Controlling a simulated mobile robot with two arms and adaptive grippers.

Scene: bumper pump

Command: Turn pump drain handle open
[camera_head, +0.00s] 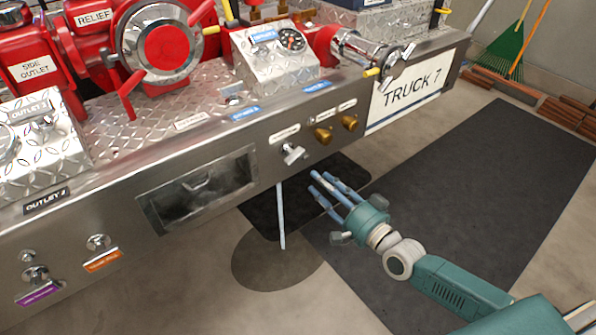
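A silver T-shaped handle (292,153) sits on the front face of the metal bumper panel, under a small white label too small to read. I take it to be the pump drain handle. My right gripper (320,183), teal with pale blue fingers, comes in from the lower right. Its fingers are apart and empty, pointing at the panel, below and right of the handle and not touching it. A thin pale vertical stream (282,215), seemingly water, runs down from under the panel below the handle. My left gripper is not in view.
Two brass knobs (323,135) (349,122) stick out right of the handle. A recessed opening (197,190) lies to its left. Red valves (165,45) and a gauge box (275,52) stand on top. A dark round wet-looking patch (270,268) and dark mats (480,165) cover the floor.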

